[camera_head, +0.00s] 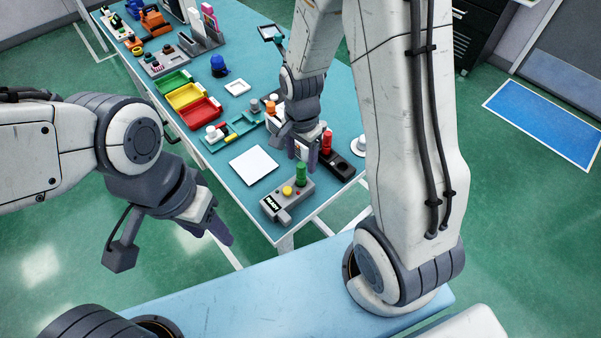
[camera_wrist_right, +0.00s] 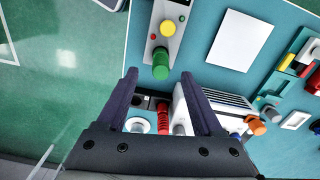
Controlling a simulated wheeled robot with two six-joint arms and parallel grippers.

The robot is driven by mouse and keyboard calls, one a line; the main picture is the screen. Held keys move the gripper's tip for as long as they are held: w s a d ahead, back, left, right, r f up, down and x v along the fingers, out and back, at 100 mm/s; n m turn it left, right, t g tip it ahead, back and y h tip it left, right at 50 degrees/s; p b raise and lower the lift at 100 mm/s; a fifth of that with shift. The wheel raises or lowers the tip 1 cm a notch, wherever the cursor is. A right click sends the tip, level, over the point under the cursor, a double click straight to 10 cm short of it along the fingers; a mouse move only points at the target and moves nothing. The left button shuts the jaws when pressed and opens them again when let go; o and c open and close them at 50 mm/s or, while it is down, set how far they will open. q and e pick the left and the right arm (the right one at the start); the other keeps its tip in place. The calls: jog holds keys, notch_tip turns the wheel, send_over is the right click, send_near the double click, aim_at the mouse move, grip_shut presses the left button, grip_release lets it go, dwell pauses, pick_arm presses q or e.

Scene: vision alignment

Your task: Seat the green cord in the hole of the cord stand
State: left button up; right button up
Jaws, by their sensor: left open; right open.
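The green cord (camera_head: 301,174) is a ribbed upright cylinder at the far end of a grey box (camera_head: 285,198) with a yellow button. In the right wrist view the green cord (camera_wrist_right: 160,66) shows just beyond the fingertips, between their lines. My right gripper (camera_head: 303,158) is open and empty, pointing down behind the green cord. A black stand (camera_head: 341,166), which looks like the cord stand, holds a red cord (camera_head: 327,141) and has a round hole at its near end. My left gripper (camera_head: 224,234) is open and empty, off the table's left edge.
A white sheet (camera_head: 254,165) lies left of the grey box. Red (camera_head: 203,111), yellow and green bins stand further back. A white box (camera_wrist_right: 215,110) with dark slots is close to the right fingers. A white round piece (camera_head: 359,145) is at the right table edge.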

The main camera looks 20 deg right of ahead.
aim_at(301, 176)
notch_tip(301, 176, down, 8)
jog(key=shift+f+p, duration=0.2)
jog(key=shift+p, duration=0.35)
grip_shut()
